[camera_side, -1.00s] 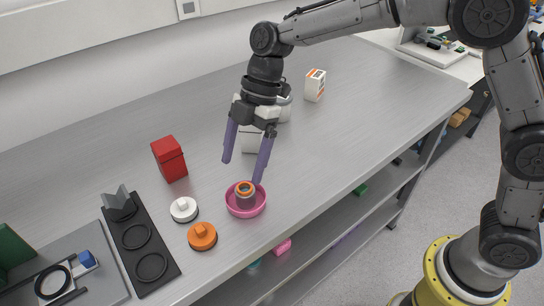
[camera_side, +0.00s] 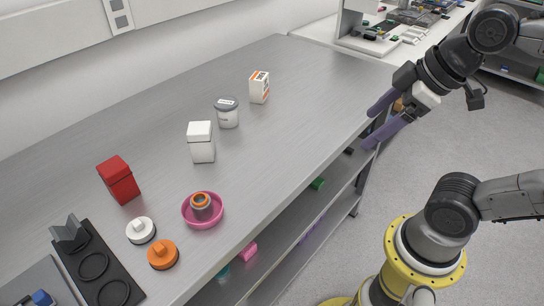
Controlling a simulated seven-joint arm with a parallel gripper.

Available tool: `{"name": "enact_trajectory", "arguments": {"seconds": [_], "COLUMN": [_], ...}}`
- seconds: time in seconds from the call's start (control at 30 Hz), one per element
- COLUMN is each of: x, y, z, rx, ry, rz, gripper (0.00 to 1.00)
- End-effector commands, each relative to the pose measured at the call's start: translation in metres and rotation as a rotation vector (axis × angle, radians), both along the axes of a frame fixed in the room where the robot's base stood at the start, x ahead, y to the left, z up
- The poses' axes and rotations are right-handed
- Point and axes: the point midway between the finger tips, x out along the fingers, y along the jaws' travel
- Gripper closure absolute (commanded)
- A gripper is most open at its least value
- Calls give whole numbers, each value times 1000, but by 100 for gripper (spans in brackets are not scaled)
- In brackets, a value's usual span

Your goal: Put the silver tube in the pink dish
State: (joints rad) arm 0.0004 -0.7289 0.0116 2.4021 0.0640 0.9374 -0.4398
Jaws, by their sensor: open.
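The pink dish (camera_side: 204,220) stands near the front edge of the bench. The silver tube (camera_side: 202,210) stands inside it, with an orange ring at its top. My gripper (camera_side: 371,130) is open and empty, its two purple fingers apart. It is far to the right of the dish, by the bench's right front edge, and touches neither dish nor tube.
On the grey bench (camera_side: 290,130) are a red box (camera_side: 119,180), a white box (camera_side: 202,143), a lidded jar (camera_side: 227,113) and a small carton (camera_side: 259,88). White (camera_side: 141,230) and orange (camera_side: 163,255) knobbed discs lie left of the dish, beside a black holder (camera_side: 95,265).

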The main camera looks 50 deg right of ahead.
Motion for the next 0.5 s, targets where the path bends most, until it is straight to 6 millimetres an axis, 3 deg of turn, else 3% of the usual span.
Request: {"name": "enact_trajectory", "arguments": {"seconds": [0.17,0.5], "x": [-17,-14], "y": [-11,-12], "z": [-30,-29], "rx": [86,151], "ry": [43,39], "rz": [-253,-380], "gripper": [11,11]}}
